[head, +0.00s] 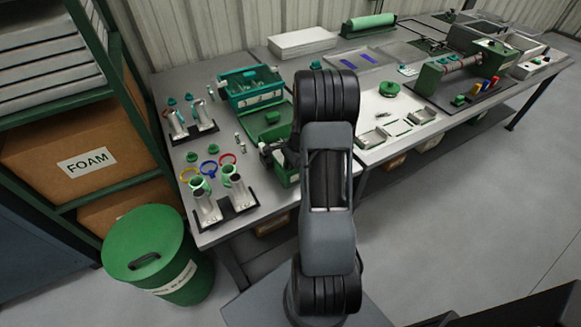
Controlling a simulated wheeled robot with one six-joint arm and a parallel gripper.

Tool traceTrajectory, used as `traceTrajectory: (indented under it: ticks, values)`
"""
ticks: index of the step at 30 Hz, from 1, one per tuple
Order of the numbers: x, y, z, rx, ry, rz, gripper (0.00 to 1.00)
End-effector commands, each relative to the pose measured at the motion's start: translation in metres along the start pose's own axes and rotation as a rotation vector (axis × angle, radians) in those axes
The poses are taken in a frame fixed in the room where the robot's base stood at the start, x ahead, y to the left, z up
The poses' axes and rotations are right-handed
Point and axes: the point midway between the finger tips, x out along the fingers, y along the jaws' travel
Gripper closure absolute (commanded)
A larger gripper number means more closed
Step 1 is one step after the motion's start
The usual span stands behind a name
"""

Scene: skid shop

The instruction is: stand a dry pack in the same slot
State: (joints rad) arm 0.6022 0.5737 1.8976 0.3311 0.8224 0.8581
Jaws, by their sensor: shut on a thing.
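My gripper (268,152) is low over the left bench, at the green case (262,121), partly behind my own arm. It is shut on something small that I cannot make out. A teal case (251,101) with an open top stands just behind the green case, and its inner slots are too small to read. Small pale upright pieces (240,141) stand on the bench left of my gripper; I cannot tell whether they are dry packs. My arm hides part of the green case and the bench to its right.
Two dark racks with metal cylinders, one near (224,206) and one farther back (191,131), stand on the left. Coloured rings (208,167) and green caps lie between them. A green bin (155,250) stands by the shelf. Trays and a green machine (443,78) occupy the right.

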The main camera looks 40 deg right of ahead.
Motion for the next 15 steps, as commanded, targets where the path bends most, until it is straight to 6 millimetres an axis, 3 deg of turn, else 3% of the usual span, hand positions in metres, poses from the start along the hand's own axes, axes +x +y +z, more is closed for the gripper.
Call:
traceTrajectory:
  ticks: [14, 15]
  values:
    - [0.0029, 0.0001, -0.0008, 0.000, 0.000, 0.000, 1.00]
    - [0.0031, 0.0001, -0.0009, 0.000, 0.000, 0.000, 0.81]
